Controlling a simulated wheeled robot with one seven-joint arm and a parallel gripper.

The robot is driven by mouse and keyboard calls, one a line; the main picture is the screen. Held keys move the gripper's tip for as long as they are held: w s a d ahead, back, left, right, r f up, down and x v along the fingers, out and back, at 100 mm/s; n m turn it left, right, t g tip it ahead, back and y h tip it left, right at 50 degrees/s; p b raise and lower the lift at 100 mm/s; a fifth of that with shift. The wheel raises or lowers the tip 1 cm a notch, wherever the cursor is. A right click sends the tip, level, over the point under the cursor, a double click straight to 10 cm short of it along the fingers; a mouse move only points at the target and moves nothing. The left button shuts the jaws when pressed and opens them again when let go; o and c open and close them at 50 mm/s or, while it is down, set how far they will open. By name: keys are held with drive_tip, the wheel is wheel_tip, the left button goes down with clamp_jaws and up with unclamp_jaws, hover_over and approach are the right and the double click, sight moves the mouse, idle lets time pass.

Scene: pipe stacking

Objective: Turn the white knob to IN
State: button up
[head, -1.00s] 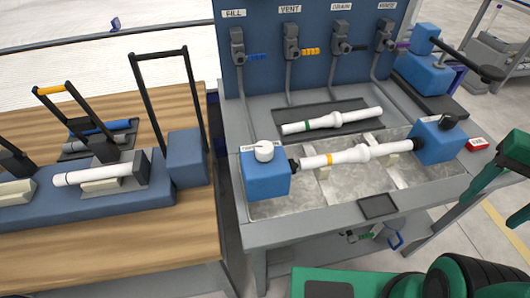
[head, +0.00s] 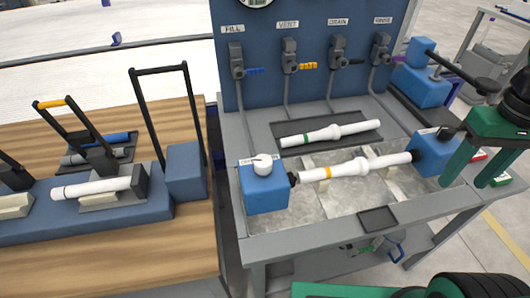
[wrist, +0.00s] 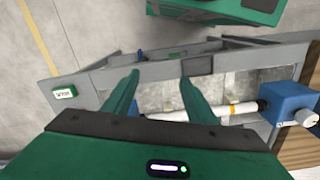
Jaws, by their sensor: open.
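The white knob (head: 265,163) sits on top of the left blue block (head: 265,190) at the left end of the metal basin. A label lies behind the knob, too small to read. In the wrist view the knob (wrist: 306,117) is at the right edge, on its blue block (wrist: 286,98). My green gripper (head: 487,160) is at the right side of the head view, over the right end of the bench, far from the knob. Its fingers (wrist: 158,97) are spread apart with nothing held between them. They partly cover the right blue block (head: 430,155).
A white pipe with a yellow band (head: 345,170) spans the basin (head: 300,212) between the blue blocks. A pipe with a green band (head: 330,132) lies on a dark tray behind. Several valves line the blue panel (head: 300,20). A wooden table (head: 130,250) with pipe holders stands left.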

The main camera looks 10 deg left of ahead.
drive_tip(key=w+a+r+n, duration=0.3)
drive_tip(key=w+a+n, duration=0.55)
drive_tip(key=a, duration=0.35)
drive_tip(key=n, duration=1.6)
approach(263, 160)
wheel_tip(263, 160, down, 8)
drive_tip(key=shift+d+f, duration=0.15)
drive_tip(key=c, duration=1.1)
